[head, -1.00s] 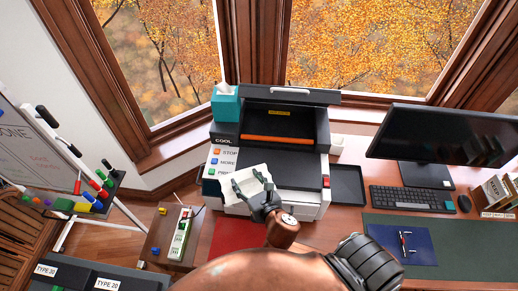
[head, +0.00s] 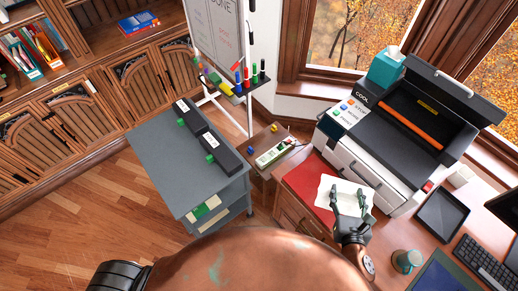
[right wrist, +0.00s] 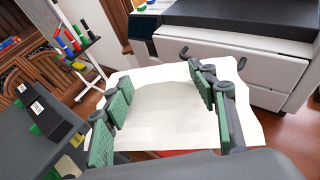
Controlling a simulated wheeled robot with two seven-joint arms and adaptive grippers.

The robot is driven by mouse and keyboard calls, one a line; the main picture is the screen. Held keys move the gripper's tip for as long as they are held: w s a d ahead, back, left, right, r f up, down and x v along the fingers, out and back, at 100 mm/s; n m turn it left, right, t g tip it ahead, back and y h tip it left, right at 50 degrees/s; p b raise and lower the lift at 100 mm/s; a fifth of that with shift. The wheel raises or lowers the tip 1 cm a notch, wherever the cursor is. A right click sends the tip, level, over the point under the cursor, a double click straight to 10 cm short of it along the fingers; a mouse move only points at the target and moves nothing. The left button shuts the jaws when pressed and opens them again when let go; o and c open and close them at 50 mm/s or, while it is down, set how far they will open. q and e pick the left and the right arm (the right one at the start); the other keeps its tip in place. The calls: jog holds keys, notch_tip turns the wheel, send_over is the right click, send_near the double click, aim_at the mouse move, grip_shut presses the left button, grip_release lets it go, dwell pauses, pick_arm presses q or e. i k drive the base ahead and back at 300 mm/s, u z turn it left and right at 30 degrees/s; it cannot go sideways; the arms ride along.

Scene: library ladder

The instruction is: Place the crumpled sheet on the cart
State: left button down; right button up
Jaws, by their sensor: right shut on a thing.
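The crumpled white sheet (head: 328,186) is held by my right gripper (head: 349,199) in front of the printer, above the red mat on the desk. In the right wrist view the sheet (right wrist: 165,110) spreads between and beyond the green-padded fingers (right wrist: 160,105), its edges uneven. The grey cart (head: 150,150) stands to the left in the head view, apart from the sheet. Two black boxes with white labels lie along its right side, and its left part of the top is bare. The cart also shows at the left of the right wrist view (right wrist: 18,150). My left gripper is not in view.
The printer (head: 400,130) stands behind the sheet. A small wooden cabinet with a power strip (head: 273,154) lies between desk and cart. A whiteboard with a marker tray (head: 240,88) rises behind the cart. A teal mug (head: 405,261) is right of my gripper.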

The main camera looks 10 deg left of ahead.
aim_at(177, 173)
jog(key=z, duration=0.05)
jog(key=k, duration=0.25)
jog(key=u, duration=3.15)
jog(key=i, duration=0.35)
jog(key=z, duration=1)
